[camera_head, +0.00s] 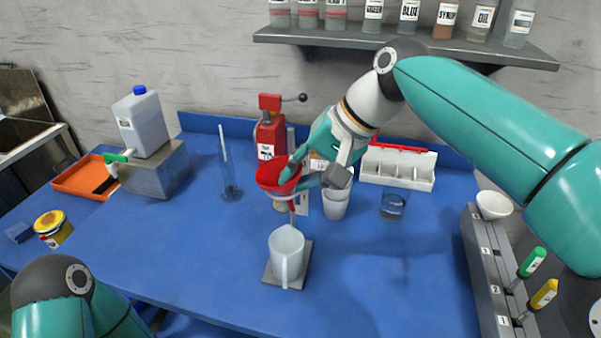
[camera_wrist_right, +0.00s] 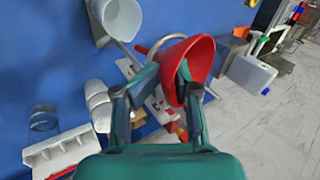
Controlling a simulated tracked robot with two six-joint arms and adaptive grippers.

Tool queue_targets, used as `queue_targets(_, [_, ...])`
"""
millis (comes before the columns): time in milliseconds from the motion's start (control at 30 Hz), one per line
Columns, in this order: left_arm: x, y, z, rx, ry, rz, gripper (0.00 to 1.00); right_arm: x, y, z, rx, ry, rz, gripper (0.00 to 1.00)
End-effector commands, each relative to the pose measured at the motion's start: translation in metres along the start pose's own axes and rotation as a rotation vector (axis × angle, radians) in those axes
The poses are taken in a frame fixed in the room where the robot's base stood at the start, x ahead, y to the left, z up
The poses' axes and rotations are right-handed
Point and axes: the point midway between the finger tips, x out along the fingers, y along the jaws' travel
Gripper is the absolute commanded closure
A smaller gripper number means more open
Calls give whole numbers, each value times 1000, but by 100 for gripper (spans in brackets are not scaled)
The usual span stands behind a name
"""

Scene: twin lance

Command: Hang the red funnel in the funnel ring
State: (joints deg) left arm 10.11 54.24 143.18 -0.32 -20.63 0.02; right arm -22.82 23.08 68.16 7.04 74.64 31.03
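The red funnel (camera_head: 268,178) is upright, wide mouth up, above and behind the pale jug (camera_head: 286,255) in the head view. It also shows in the right wrist view (camera_wrist_right: 203,55). My right gripper (camera_head: 302,178) is at the funnel's right side, one finger inside the mouth and the other outside, pinching its wall. A grey curved metal piece, seemingly the funnel ring (camera_wrist_right: 160,42), passes close to the funnel in the right wrist view. I cannot tell whether the funnel sits in it. My left gripper is out of view.
The jug stands on a grey plate (camera_head: 268,275). A red press-like device (camera_head: 270,132) stands behind the funnel. White cups (camera_head: 336,205), a white rack (camera_head: 400,170) and a glass beaker (camera_head: 393,206) are to the right. The blue table (camera_head: 180,255) is clear at front left.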

Motion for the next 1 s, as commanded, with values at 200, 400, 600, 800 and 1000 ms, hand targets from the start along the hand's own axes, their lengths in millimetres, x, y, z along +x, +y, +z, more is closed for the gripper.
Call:
queue_targets(200, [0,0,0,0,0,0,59,1,0,0,0,-2,2,65])
queue_targets(400, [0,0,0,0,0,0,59,-4,0,0,0,3,-2,65])
queue_targets(600, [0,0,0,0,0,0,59,-30,-1,-1,-1,6,-4,65])
queue_targets(800, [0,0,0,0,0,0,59,-71,0,-2,0,5,-3,65])
queue_targets(1000, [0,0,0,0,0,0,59,-101,0,-2,0,2,-2,65])
